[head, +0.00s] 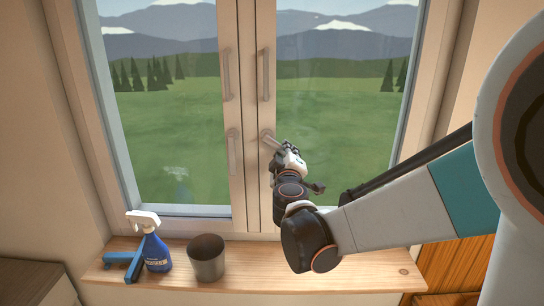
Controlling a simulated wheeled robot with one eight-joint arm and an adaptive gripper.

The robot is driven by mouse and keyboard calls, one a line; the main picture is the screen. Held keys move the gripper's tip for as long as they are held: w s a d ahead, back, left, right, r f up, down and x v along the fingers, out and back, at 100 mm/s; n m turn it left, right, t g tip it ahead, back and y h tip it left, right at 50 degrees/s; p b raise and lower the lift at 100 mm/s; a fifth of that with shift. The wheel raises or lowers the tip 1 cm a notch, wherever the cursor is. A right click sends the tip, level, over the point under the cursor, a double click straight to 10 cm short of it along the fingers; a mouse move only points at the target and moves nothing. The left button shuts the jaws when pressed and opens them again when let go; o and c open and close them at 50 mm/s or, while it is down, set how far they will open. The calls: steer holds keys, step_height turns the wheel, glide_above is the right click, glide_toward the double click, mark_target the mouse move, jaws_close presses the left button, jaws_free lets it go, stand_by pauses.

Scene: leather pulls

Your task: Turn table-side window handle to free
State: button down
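The window has two light wooden sashes that meet in the middle. The left sash's handle (232,152) hangs straight down. The right sash's handle (268,138) slants down to the right, and its far end is hidden by my gripper. My gripper (284,148) is at this slanted handle, with its fingers close to or touching the lever. I cannot tell whether the fingers are closed around it. Which handle is the table-side one is not clear from this view.
Fixed vertical pulls sit above the handles, one on the left sash (226,75) and one on the right (265,76). My arm covers the right side.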

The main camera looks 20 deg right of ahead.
mark_target(291, 132)
steer(key=r+n, duration=0.1)
steer(key=n, duration=0.1)
steer(key=d+r+n+p, duration=0.1)
steer(key=shift+s+n, duration=0.2)
steer(key=shift+n, duration=0.2)
steer(key=shift+d+r+n+p, duration=0.1)
steer(key=shift+r+n+p, duration=0.15)
steer(key=shift+r+n, duration=0.5)
steer(key=shift+r+n+p, duration=0.2)
steer(key=shift+r+n, duration=0.1)
steer(key=shift+n, duration=0.75)
steer(key=c, duration=1.5)
jaws_free()
steer(key=shift+s, duration=0.1)
steer(key=v, duration=1.2)
steer(key=shift+r, duration=0.1)
steer(key=shift+d, duration=0.1)
